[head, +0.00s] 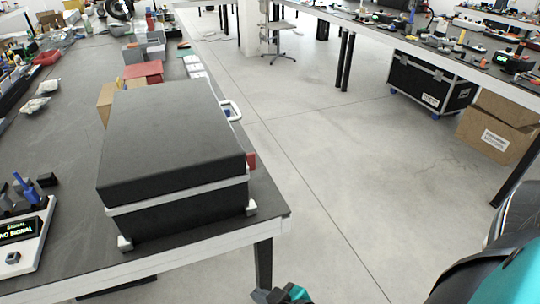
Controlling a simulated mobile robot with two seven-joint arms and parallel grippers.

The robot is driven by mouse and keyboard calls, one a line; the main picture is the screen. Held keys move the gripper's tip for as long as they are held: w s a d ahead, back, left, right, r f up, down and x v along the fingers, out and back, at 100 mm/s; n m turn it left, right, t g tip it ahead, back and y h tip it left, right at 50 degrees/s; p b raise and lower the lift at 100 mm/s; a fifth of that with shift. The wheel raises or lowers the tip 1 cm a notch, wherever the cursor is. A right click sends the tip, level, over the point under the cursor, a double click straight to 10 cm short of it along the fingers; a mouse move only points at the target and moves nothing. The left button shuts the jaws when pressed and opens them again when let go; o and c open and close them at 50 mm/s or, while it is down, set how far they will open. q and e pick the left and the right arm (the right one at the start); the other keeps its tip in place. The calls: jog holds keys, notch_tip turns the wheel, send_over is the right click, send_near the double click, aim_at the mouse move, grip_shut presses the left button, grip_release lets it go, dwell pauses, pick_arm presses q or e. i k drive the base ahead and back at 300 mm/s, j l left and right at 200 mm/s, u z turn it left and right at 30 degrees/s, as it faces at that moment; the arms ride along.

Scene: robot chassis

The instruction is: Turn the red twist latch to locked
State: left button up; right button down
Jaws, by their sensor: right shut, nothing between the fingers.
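A large black case (172,140) with pale trim sits shut on the near corner of the dark table. A small red part (251,160), which looks like the twist latch, sticks out from the case's right side near its front corner. The case hides most of it, so I cannot tell which way it is turned. My right gripper (264,296) shows only partly at the bottom edge, below and apart from the latch, near the table leg. It is shut and empty. My left gripper is out of view.
A white handle (232,109) juts from the case's right side. The table's right edge (270,200) runs close beside the case. A device with a lit display (18,231) stands at left. Boxes (142,72) stand behind the case. The floor (340,170) at right is open.

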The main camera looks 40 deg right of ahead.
aim_at(251, 157)
jog(key=l, duration=0.9)
jog(key=k+l, duration=0.15)
jog(key=l, duration=0.7)
